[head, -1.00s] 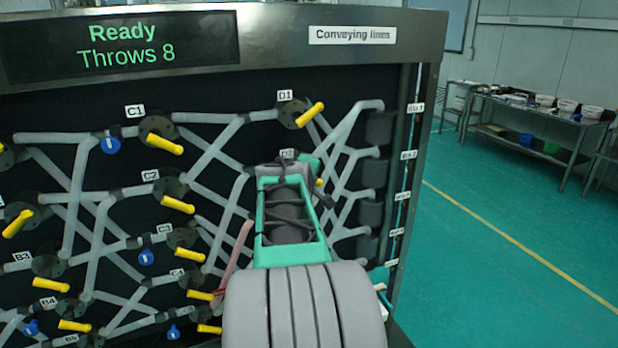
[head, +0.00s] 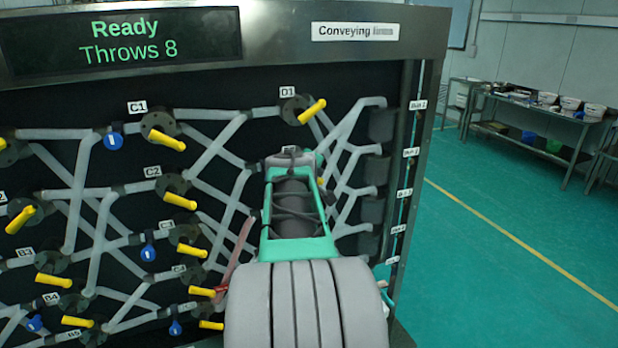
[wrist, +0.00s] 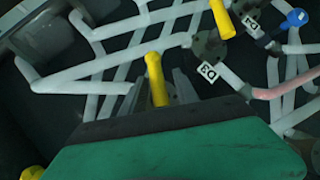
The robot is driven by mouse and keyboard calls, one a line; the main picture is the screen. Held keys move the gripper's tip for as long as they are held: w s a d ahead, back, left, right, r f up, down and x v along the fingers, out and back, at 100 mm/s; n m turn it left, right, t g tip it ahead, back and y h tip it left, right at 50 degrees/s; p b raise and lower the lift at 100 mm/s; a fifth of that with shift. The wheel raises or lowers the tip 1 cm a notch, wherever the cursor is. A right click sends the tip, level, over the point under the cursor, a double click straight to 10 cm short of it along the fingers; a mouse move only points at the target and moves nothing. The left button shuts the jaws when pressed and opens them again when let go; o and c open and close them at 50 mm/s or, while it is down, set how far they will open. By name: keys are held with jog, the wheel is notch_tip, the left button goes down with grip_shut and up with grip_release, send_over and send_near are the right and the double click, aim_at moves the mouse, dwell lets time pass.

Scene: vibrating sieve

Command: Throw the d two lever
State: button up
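In the wrist view this yellow lever (wrist: 157,80), apparently the D2 one, stands between the two grey fingers of my gripper (wrist: 158,92). The fingers lie on either side of it with what looks like a small gap, so the gripper looks open. The lever's hub is hidden behind my gripper. The display (head: 120,45) reads "Ready" and "Throws 8".
The D1 lever (head: 312,111) sits just above. Another yellow lever (wrist: 221,17) with its hub and label stands beside my gripper in the wrist view. Pale pipes and grey bins (head: 375,165) lie to the right. The C2 lever (head: 179,201) is to the left.

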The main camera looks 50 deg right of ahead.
jog(key=shift+s+d, duration=0.1)
jog(key=shift+s, duration=0.05)
jog(key=b+v, duration=0.2)
jog(key=v, duration=0.5)
jog(key=shift+s+a+r, duration=0.1)
jog(key=shift+a+r, duration=0.1)
jog(key=shift+a, duration=0.15)
jog(key=s+a+f+m+g+y, duration=0.25)
jog(key=a+f+m+y, duration=0.2)
jog(key=a+f, duration=0.55)
jog(key=s+a+f+m+g+y, duration=0.1)
jog(key=s+a+f+m+y, duration=0.3)
jog(key=a+f, duration=0.55)
jog(key=a+f+n, duration=0.1)
jog(key=a+n, duration=0.1)
jog(key=a, duration=0.5)
jog(key=w+a+f+n+y, duration=0.1)
jog(key=a+n, duration=0.2)
jog(key=a, duration=0.5)
jog(key=w+a+f+n+y, duration=0.1)
jog(key=a+f+n, duration=0.1)
jog(key=a, duration=0.5)
jog(key=shift+a+t, duration=0.35)
jog(key=shift+a, duration=0.05)
